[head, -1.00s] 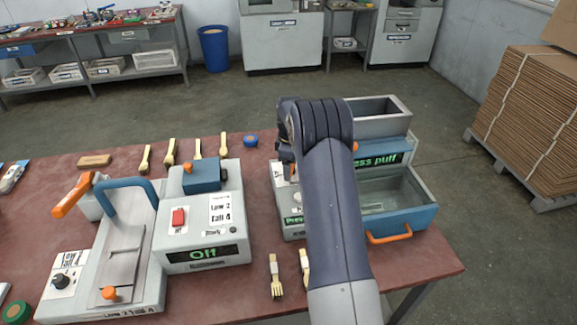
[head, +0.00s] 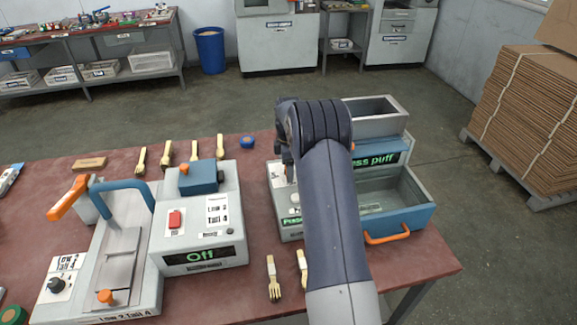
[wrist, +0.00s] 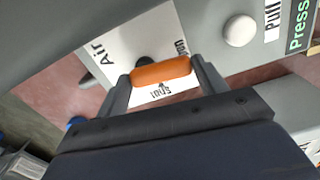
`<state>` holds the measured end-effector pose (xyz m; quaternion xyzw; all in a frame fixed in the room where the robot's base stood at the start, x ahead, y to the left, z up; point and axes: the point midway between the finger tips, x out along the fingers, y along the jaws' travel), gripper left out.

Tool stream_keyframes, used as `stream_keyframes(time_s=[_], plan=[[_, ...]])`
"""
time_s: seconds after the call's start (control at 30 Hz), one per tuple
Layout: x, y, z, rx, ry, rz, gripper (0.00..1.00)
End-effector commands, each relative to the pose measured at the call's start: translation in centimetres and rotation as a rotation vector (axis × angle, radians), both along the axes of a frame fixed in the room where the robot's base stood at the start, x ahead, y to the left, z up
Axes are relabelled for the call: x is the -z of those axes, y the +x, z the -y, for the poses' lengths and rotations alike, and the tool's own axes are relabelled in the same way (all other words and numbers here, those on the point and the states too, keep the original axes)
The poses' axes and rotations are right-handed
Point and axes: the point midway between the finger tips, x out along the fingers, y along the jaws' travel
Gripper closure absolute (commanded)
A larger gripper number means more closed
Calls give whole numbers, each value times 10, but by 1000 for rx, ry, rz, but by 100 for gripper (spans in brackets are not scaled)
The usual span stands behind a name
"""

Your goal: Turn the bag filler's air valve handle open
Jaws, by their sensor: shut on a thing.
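The air valve's orange handle (wrist: 161,72) shows in the wrist view, in front of a white label plate (wrist: 128,50) reading "Air", "Shut" and "Open". It lies across the picture, near the "Shut" mark. My gripper (wrist: 160,76) is shut on the handle, one finger at each end. The bag filler (head: 292,222) stands at the right of the table in the head view, with a green "Press puff" display (head: 380,160). My arm hides the valve and my gripper there. A white round button (wrist: 239,30) is on the filler's face in the wrist view.
A press (head: 112,250) and a control box (head: 200,262) reading "Off" stand at the left of the table. The filler's drawer (head: 398,222) has an orange handle.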

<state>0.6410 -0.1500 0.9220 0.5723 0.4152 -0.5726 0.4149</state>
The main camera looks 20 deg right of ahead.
Motion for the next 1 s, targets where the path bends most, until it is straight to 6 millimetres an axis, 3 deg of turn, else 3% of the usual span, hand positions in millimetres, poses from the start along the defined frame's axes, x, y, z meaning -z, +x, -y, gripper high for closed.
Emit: stream_keyframes(time_s=[0.07,0.1,0.37,0.67,1.0], plan=[[-1,0,0,1,-1,2,56],[-1,0,0,1,-1,2,31],[0,0,0,1,0,1,11],[-5,1,0,1,-1,2,11],[-65,1,0,1,-2,6,11]])
